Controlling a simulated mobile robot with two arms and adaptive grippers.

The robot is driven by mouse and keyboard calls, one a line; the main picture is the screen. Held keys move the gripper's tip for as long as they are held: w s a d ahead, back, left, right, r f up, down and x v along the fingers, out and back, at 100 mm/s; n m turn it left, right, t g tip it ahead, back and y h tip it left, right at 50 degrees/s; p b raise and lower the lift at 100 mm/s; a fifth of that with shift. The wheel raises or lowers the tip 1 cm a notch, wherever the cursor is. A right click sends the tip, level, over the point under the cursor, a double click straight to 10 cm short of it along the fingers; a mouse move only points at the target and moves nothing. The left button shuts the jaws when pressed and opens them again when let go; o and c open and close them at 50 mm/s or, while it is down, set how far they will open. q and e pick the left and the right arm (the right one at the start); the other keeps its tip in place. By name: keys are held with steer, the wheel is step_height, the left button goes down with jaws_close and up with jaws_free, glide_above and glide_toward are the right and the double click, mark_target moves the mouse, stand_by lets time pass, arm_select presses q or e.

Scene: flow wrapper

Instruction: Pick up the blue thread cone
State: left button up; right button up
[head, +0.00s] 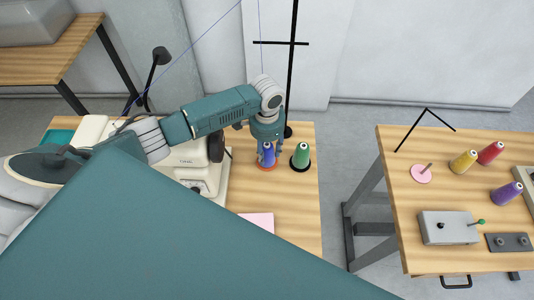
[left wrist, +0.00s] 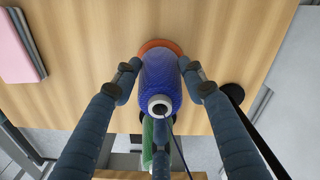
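The blue thread cone (head: 267,156) stands upright on an orange-red round base (head: 268,167) near the right end of the sewing table. In the left wrist view the blue cone (left wrist: 160,82) is between the fingers, on its orange disc (left wrist: 160,45). My left gripper (head: 268,140) is over the cone from above. Its fingertips (left wrist: 160,80) are on both sides of the cone, very close, with a narrow gap on the left; it looks open. A third finger is at the cone's near side. My right gripper is not in view.
A green thread cone (head: 301,155) on a black base stands close right of the blue one. A sewing machine (head: 200,165) is to the left, a pink pad (head: 258,221) nearer. A black thread stand (head: 291,70) rises behind. The right table (head: 400,215) holds other cones.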

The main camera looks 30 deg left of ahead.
arm_select(q)
steer(key=shift+c, duration=0.9)
steer(key=shift+r, duration=0.1)
